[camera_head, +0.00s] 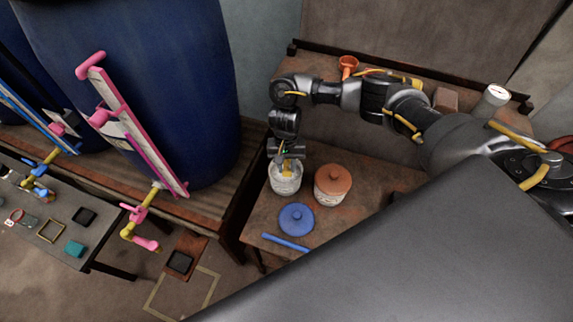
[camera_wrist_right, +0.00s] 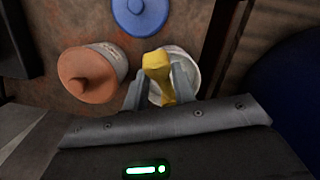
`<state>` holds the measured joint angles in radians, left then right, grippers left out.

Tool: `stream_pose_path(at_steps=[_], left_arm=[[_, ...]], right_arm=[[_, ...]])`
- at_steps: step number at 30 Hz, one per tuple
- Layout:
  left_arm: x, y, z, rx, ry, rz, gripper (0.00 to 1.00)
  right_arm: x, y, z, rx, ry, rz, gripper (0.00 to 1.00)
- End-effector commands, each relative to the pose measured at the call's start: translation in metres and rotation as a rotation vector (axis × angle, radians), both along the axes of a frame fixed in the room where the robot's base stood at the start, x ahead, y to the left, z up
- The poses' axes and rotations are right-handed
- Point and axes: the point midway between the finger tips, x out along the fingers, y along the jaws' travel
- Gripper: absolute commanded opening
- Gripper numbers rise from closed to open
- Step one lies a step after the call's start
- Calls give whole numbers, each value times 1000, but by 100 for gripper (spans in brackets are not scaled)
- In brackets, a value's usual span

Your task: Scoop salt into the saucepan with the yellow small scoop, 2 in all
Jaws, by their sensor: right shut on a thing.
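My right gripper (camera_head: 287,158) is shut on the yellow small scoop (camera_wrist_right: 157,72). The gripper points down over an open, pale speckled jar (camera_head: 286,182), and the scoop's lower end is at or inside its mouth. In the right wrist view the jar's white rim (camera_wrist_right: 190,62) shows behind the scoop. The contents and the scoop's bowl are mostly hidden, so I cannot tell whether it holds salt. No saucepan is clearly visible. My left gripper is not in view.
A lidded jar with a terracotta top (camera_head: 333,179) stands right of the open jar. A blue lid (camera_head: 296,219) and a blue bar (camera_head: 286,243) lie in front. An orange cup (camera_head: 347,66) and a white canister (camera_head: 491,100) stand behind. A large blue vat (camera_head: 150,80) rises at left.

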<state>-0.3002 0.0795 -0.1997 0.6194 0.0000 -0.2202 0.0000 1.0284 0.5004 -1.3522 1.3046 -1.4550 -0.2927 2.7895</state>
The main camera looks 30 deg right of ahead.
Motion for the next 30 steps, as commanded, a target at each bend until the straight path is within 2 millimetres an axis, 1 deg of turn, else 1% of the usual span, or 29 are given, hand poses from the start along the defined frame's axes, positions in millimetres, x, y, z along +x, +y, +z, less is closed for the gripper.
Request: stream_pose_path(at_steps=[1,4,18,24,30], left_arm=[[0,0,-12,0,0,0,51],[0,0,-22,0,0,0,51],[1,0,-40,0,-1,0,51],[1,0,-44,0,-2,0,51],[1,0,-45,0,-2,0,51]], right_arm=[[0,0,-10,0,-1,0,12],[0,0,-18,-1,-1,-1,12],[0,0,-60,-1,1,-1,12],[0,0,-69,-1,1,-1,12],[0,0,-72,0,0,-1,12]])
